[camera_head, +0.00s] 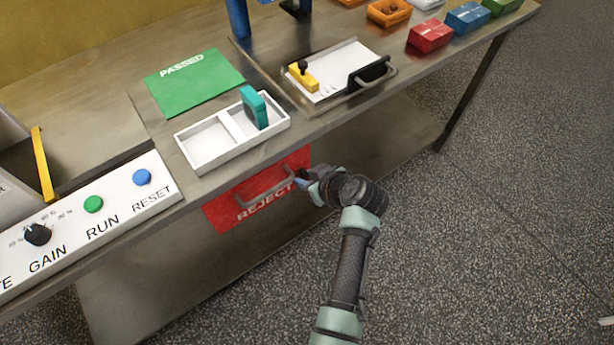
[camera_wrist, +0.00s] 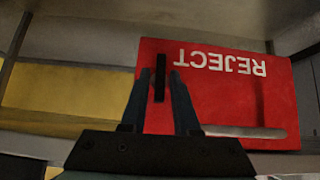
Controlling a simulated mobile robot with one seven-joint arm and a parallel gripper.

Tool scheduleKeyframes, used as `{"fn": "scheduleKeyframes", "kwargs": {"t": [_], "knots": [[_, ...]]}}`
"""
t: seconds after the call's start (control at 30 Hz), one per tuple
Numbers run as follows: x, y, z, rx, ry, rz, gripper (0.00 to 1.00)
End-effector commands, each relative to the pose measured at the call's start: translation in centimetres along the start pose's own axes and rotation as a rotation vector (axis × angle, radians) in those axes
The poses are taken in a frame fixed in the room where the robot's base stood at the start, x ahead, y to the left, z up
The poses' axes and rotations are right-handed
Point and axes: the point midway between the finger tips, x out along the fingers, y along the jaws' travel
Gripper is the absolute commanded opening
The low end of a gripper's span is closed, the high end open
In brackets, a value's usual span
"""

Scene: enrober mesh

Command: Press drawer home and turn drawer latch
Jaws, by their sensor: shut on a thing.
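The red drawer front marked REJECT (camera_head: 225,210) is under the table's front edge, with a grey bar handle (camera_head: 262,193) across it. It also shows upside down in the wrist view (camera_wrist: 215,90). I cannot tell whether it sits fully flush. The dark drawer latch (camera_wrist: 160,82) stands upright in the wrist picture, near the drawer front's edge. My gripper (camera_wrist: 160,78) is shut on the latch, with one finger on each side of it. In the head view my gripper (camera_head: 303,183) is at the drawer's right end, and partly hides the latch.
Above the drawer are a white two-part tray (camera_head: 207,140) with a teal block (camera_head: 254,107), a green PASSED mat (camera_head: 195,82) and a button panel (camera_head: 115,210). A white board with a yellow piece (camera_head: 303,76) lies to the right. The floor before the table is clear.

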Motion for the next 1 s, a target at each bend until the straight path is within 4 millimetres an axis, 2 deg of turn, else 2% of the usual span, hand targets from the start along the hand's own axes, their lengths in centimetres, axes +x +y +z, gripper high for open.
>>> {"fn": "scheduleKeyframes", "kwargs": {"t": [0.03, 0.07, 0.1, 0.13, 0.43, 0.57, 0.67, 1.0], "knots": [[0.0, 0.0, 0.0, -0.001, 0.0, 0.0, 0.0], [0.0, 0.0, 0.0, -0.001, 0.0, 0.0, 0.35], [0.0, 0.0, 0.0, -0.001, 0.0, 0.0, 0.42], [0.0, 0.0, 0.0, -0.001, 0.0, 0.0, 0.45], [-0.1, 0.0, 0.0, -0.001, 0.0, 0.001, 0.45], [-0.9, 0.1, 0.0, -0.001, 0.001, 0.003, 0.45], [-2.3, 0.1, 0.0, -0.001, 0.001, 0.004, 0.45], [-9.2, 0.1, -0.1, 0.0, 0.001, 0.004, 0.45]]}}
